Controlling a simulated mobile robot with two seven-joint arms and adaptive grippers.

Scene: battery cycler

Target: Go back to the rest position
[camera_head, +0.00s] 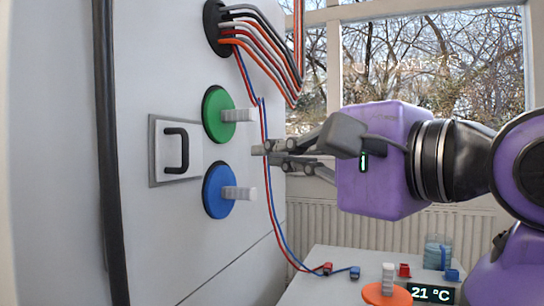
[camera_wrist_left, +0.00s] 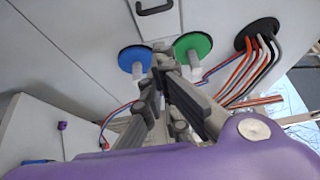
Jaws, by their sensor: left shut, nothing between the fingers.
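My left gripper (camera_head: 262,152) points left toward the cabinet's front panel, its fingers together with nothing between them. In the head view its tips appear at a height between the green disc (camera_head: 214,113) and the blue disc (camera_head: 215,190). Each disc carries a pale ribbed peg that sticks out from the panel. In the left wrist view the closed fingers (camera_wrist_left: 163,58) appear between the blue disc (camera_wrist_left: 134,58) and the green disc (camera_wrist_left: 193,46). I cannot tell how far the tips are from the panel. My right gripper is not in view.
Red and blue wires (camera_head: 265,165) hang close to the fingertips. A black handle (camera_head: 176,150) is on the panel. Below, a white table (camera_head: 325,256) holds connectors, an orange disc with a peg (camera_head: 386,294), a beaker (camera_head: 437,250) and a display (camera_head: 431,293).

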